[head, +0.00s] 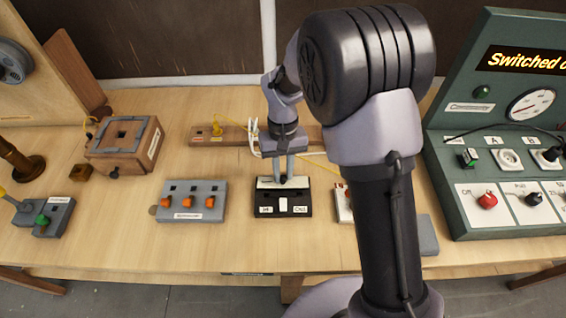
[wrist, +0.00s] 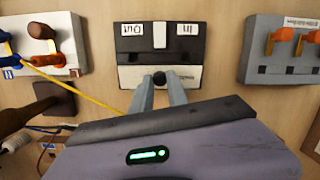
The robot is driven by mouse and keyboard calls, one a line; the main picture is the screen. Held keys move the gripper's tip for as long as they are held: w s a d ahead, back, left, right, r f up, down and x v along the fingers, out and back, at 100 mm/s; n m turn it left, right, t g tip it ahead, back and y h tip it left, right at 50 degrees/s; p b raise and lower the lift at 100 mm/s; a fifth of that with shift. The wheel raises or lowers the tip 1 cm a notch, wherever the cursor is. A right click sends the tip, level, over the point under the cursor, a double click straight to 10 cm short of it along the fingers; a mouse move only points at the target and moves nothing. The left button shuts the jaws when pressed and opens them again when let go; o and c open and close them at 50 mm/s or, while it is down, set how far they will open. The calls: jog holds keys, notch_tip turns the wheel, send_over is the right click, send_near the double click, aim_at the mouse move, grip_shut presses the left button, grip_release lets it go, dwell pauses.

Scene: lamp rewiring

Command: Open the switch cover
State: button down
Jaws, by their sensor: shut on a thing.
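The switch box (head: 283,210) is a low black case with white labels on its front part, in the middle of the table. It shows upside down in the wrist view (wrist: 160,57). Its pale cover plate (head: 266,183) lies on the rear part of the box; a round black knob (wrist: 159,78) stands on the cover (wrist: 135,77). My gripper (head: 283,181) comes down from behind the box, and its two grey fingers (wrist: 159,84) are shut on the knob. The cover looks flat on the box; I cannot tell whether it is lifted at all.
A grey box with orange levers (head: 190,201) stands to the left. Another block (head: 343,203) is partly hidden behind my arm at the right. A yellow cord (wrist: 85,88) runs near the box. A green control panel (head: 470,180) stands far right. The table in front is clear.

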aim_at(283, 176)
jog(key=w+r+g+p, duration=0.1)
jog(key=p, duration=0.3)
jog(key=shift+r+g, duration=0.15)
jog(key=shift+g, duration=0.25)
jog(key=p, duration=0.1)
jog(key=g+p, duration=0.1)
jog(key=p, duration=0.1)
jog(key=shift+w+f+g, duration=0.2)
jog(key=shift+w+g, duration=0.1)
jog(key=shift+w, duration=0.05)
jog(key=shift+w+f+g, duration=0.45)
jog(key=shift+w+g, duration=0.1)
jog(key=shift+g, duration=0.65)
jog(key=shift+w+d+g, duration=0.1)
jog(key=shift+w+g, duration=0.1)
jog(key=shift+g, duration=0.3)
jog(key=c, duration=1.3)
grip_release()
jog(key=shift+w, duration=0.1)
jog(key=shift+r, duration=0.1)
